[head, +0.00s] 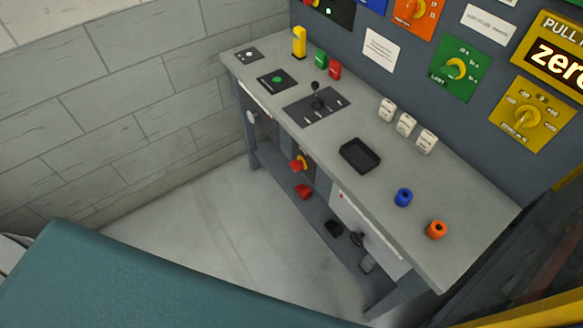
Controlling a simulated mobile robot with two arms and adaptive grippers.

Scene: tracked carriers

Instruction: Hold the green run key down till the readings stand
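A green block-shaped key (320,59) stands beside a red one (335,70) near the back edge of the grey bench (370,205). A black plate with a round green button (277,79) lies in front of it on the left. I cannot read any label on either green thing, so I cannot tell which is the run key. A yellow upright piece (299,42) stands left of the green block. On the wall panel are a green dial (457,68), a yellow dial (526,116) and a partly cut-off display (560,58). Neither of my grippers shows.
The bench also holds a small joystick plate (316,107), three white blocks (405,125), a black tray (360,155), and blue (403,197) and orange (437,230) cylinders. A lower shelf carries small items. A teal surface (140,285) fills the lower left.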

